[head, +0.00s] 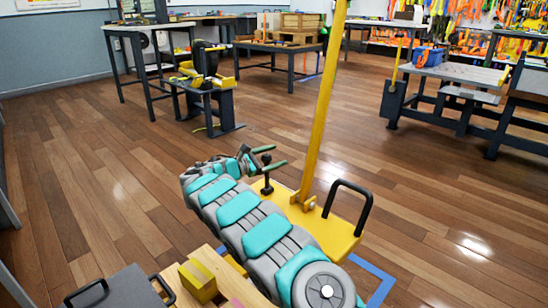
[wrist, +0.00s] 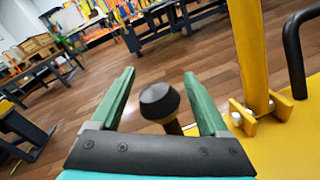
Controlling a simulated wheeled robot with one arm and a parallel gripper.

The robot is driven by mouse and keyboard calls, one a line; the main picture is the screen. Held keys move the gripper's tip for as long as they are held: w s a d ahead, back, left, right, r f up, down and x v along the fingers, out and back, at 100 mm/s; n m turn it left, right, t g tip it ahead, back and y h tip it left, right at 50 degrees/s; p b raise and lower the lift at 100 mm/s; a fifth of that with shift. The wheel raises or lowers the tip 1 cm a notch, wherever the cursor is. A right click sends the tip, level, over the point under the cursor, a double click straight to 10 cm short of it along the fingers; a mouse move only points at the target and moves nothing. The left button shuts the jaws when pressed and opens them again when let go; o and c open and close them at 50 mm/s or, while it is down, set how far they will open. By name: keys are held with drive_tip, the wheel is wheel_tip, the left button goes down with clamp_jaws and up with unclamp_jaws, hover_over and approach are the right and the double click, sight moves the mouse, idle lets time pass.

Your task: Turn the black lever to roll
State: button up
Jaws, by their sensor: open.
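The black lever (head: 267,175) is an upright stem with a round black knob, standing on a yellow base plate (head: 335,238). In the wrist view the knob (wrist: 158,101) sits between my two green fingers, with a gap on each side. My gripper (head: 281,155) is open around the knob, and its fingers extend past it. It also shows in the wrist view (wrist: 159,73). The lower stem is partly hidden behind my gripper's palm in the wrist view. No roll marking can be made out.
A tall yellow post (head: 322,105) rises from the plate just right of the lever. A black loop handle (head: 347,205) stands at the plate's right side. A wooden surface with a yellow block (head: 199,280) is at lower left. Open wooden floor lies beyond, with workbenches farther back.

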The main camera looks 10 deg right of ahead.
sight(262, 160)
drive_tip(key=shift+a, duration=0.1)
drive_tip(key=p+v, duration=0.1)
drive_tip(key=v, duration=0.6)
drive_tip(key=shift+s+a, duration=0.1)
drive_tip(key=shift+a, duration=0.2)
